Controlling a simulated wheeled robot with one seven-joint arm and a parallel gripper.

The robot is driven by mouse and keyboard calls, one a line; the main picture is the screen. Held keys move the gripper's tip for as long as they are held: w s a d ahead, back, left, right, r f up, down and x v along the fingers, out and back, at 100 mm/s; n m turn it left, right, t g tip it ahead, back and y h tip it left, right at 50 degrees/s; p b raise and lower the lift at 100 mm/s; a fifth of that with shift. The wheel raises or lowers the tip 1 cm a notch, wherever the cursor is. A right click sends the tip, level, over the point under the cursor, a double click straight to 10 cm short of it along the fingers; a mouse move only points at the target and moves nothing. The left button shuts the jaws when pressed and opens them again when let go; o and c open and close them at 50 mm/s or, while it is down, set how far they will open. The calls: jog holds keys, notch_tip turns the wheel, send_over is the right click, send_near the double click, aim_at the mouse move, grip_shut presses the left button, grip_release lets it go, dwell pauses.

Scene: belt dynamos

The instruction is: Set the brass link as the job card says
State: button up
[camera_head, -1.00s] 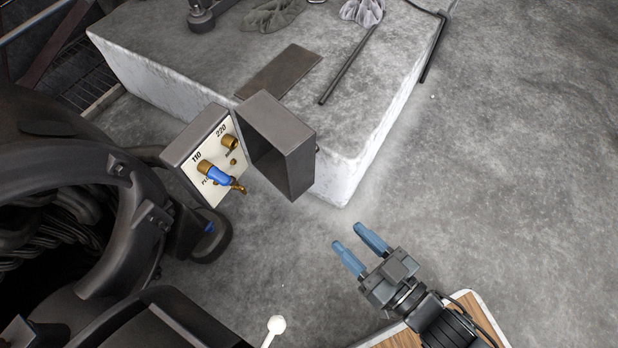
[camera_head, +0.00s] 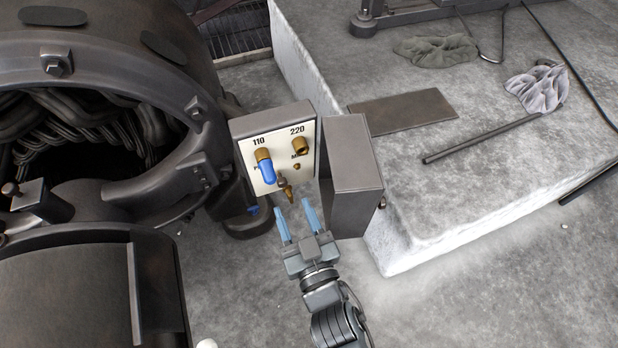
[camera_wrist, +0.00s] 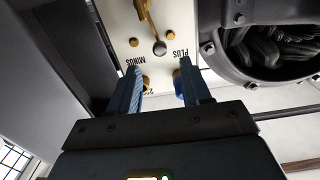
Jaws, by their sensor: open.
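The terminal board (camera_head: 281,151) is a pale plate in a grey box, marked 110 and 220. A brass post (camera_head: 301,145) is under 220. A blue sleeve (camera_head: 267,172) is at the brass post under 110. A brass piece, seemingly the link (camera_head: 287,192), sticks out low on the board; in the wrist view a brass bar (camera_wrist: 149,17) shows near a round knob. PLUS and MINUS read upside down there. My gripper (camera_head: 296,219) is open and empty, just below the board in the head view. I see no job card.
The box's grey cover (camera_head: 352,180) stands open close to the right of my gripper. A large dark machine (camera_head: 70,60) fills the left. A concrete plinth (camera_head: 430,225) on the right bears a flat plate (camera_head: 402,111), a rod (camera_head: 490,137) and rags.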

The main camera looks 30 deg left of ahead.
aim_at(283, 185)
jog(key=shift+b+x, duration=1.3)
jog(key=shift+x, duration=2.7)
jog(key=shift+c, duration=0.4)
grip_shut()
